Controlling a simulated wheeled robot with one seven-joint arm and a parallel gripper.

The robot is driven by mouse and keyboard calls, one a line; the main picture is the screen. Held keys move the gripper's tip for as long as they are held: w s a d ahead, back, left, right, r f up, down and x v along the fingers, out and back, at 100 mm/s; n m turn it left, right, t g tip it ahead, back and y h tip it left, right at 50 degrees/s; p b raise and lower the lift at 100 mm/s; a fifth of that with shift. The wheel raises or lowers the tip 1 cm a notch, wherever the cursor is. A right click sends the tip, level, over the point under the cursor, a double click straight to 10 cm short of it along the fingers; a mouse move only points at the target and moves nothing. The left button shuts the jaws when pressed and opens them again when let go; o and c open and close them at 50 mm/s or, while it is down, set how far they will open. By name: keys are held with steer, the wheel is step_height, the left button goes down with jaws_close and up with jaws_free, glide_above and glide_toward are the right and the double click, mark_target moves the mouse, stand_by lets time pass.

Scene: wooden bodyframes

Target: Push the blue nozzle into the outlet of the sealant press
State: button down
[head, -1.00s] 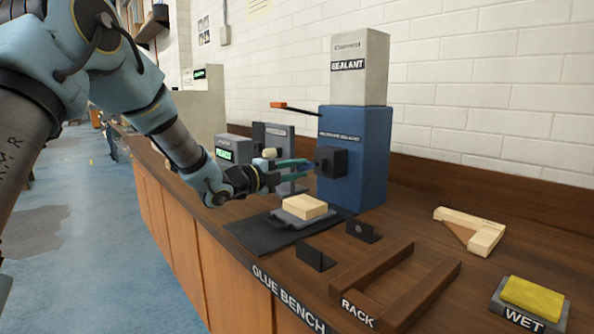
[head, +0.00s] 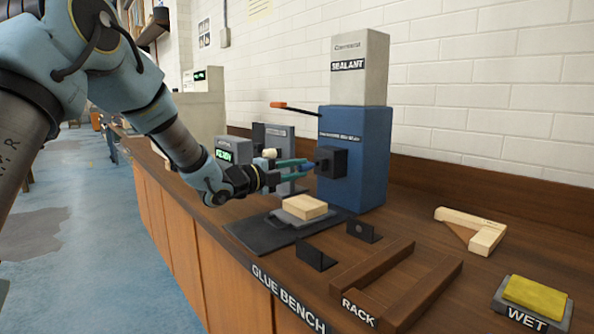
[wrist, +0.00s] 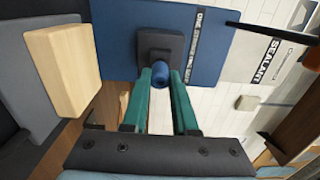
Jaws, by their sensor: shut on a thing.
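The sealant press (head: 352,190) is a blue cabinet with a pale upper box labelled SEALANT. Its outlet is a black block (head: 331,162) on the front face, also in the wrist view (wrist: 161,45). My gripper (head: 306,164) has teal fingers, shut on the blue nozzle (wrist: 160,76) at their tips. In the wrist view the nozzle lies in line with the black block and overlaps its lower part. I cannot tell how far it sits inside the outlet. In the head view the fingertips are right at the block.
A wooden block (head: 303,207) lies on a grey stand below my gripper, over a black mat (head: 250,238). A wooden rack (head: 438,292), a corner-shaped wood piece (head: 478,236) and a yellow sponge (head: 535,294) are to the right. An orange-tipped lever (head: 279,105) sticks out above.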

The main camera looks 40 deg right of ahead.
steer(key=shift+d+b, duration=0.35)
steer(key=shift+d, duration=0.95)
steer(key=c, duration=0.6)
jaws_free()
steer(key=a+b, duration=0.2)
steer(key=a, duration=0.8)
steer(key=shift+w+a+b, duration=0.2)
steer(key=shift+a+b, duration=0.1)
steer(key=shift+a, duration=0.1)
